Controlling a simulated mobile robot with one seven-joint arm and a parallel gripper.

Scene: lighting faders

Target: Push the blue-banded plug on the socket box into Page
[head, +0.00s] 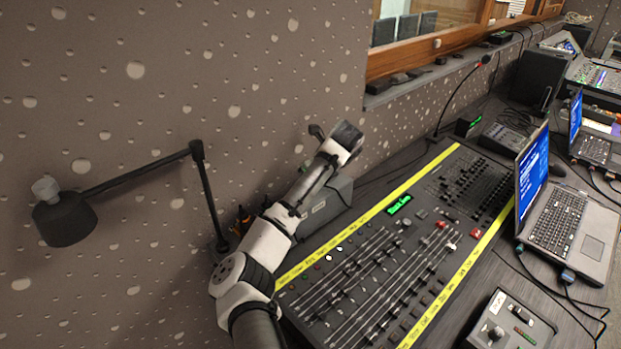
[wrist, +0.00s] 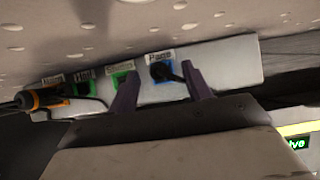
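The pale socket box (wrist: 228,62) runs along the base of the wall in the wrist view. Its Page socket (wrist: 152,78) has a blue surround under the Page label. A dark plug (wrist: 165,70) is at that socket; I cannot tell how deep it sits, and its band is not clear against the blue. My gripper (wrist: 158,74) is open, its two purple fingers apart on either side of the Page socket. The plug lies nearer the right finger, and I cannot tell whether they touch. In the head view my gripper (head: 335,137) is by the wall, its fingers unclear.
Left of Page are green-marked sockets (wrist: 122,78) and an orange-banded plug (wrist: 45,98) with a dark cable. In the head view, the mixing console (head: 385,275) is right of my arm, a lamp (head: 66,215) is left, and a laptop (head: 562,215) is far right.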

